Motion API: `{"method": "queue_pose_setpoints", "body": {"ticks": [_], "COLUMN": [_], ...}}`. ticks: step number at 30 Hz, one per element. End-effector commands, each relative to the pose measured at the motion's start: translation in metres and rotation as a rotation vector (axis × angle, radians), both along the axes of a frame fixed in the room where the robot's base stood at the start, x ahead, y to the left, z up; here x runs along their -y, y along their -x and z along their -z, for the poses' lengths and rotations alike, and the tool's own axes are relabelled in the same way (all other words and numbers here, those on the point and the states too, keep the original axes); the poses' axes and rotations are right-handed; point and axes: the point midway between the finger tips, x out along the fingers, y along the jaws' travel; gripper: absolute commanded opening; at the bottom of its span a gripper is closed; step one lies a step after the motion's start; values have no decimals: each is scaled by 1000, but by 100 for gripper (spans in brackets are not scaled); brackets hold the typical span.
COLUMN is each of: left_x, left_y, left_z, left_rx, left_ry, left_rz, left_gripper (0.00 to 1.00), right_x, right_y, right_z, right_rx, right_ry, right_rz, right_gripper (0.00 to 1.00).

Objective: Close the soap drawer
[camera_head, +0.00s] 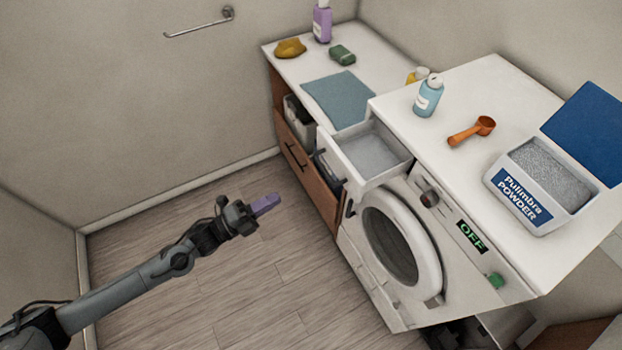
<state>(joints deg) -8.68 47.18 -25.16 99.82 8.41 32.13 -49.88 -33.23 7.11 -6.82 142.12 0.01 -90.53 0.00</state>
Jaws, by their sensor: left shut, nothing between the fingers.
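The soap drawer (374,155) is a white tray at the upper left of the white washing machine (392,270). It is pulled out, and its grey inside shows. My left gripper (266,204) is shut and empty, with pale purple fingertips. It is in the air over the wooden floor, to the left of the drawer and apart from it. My right gripper is not in view.
A powder box (541,184), an orange scoop (471,131) and a blue bottle (428,97) stand on top of the machine. A wooden cabinet (307,170) with dark handles stands beside it. The floor (220,280) around my left gripper is clear.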

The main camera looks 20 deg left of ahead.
Motion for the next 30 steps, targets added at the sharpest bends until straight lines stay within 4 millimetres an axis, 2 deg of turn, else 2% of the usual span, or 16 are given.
{"method": "queue_pose_setpoints", "body": {"ticks": [16, 24, 30], "left_x": [60, 76, 78], "left_y": [-72, -90, -93], "left_z": [-22, -25, -24], "left_rx": [2, 1, -1], "left_ry": [3, 2, 1], "left_rz": [0, 1, 1], "left_gripper": [0, 0, 0], "right_x": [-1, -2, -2], "right_y": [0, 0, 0], "right_z": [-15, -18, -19], "right_rx": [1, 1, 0], "right_ry": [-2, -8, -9], "right_rz": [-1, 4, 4], "right_gripper": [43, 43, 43]}}
